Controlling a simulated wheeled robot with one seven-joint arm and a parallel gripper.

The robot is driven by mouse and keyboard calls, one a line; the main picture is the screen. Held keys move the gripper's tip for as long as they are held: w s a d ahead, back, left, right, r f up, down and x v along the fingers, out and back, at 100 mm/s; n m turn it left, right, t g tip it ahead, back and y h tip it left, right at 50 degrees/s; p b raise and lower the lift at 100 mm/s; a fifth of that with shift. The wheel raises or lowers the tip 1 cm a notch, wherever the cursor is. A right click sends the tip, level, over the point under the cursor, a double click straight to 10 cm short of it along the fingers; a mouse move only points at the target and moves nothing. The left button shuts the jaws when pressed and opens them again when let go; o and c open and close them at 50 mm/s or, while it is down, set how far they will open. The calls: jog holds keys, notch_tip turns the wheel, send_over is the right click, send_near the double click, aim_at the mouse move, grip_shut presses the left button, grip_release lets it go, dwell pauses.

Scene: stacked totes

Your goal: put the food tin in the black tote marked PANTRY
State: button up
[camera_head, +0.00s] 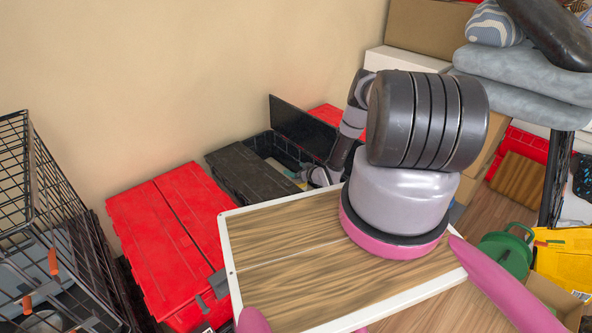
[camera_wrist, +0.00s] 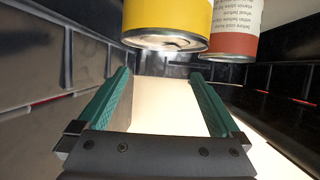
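In the wrist view my gripper (camera_wrist: 160,76) is open, with green finger pads apart and a pale surface between them. A yellow tin (camera_wrist: 166,24) with a metal rim is just beyond the fingertips, cut off by the top edge. A second tin, red-brown with a printed white label (camera_wrist: 235,30), is close on its right. Neither is between the fingers, and I cannot tell which is the food tin. Dark walls stand on both sides. In the head view my arm reaches down into an open black tote (camera_head: 262,144), hiding my gripper. I can read no PANTRY mark.
A raised black lid panel (camera_head: 302,128) stands behind the open tote. Red totes (camera_head: 160,235) are at the left front, with a black wire cage (camera_head: 35,200) further left. Cardboard boxes (camera_head: 430,25) and grey cushions (camera_head: 525,80) are stacked at right. The wall is close behind.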

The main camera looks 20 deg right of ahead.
jog(key=shift+r, duration=0.35)
jog(key=v, duration=0.7)
jog(key=shift+s+r, duration=0.3)
jog(key=shift+r, duration=0.05)
jog(key=shift+d, duration=0.1)
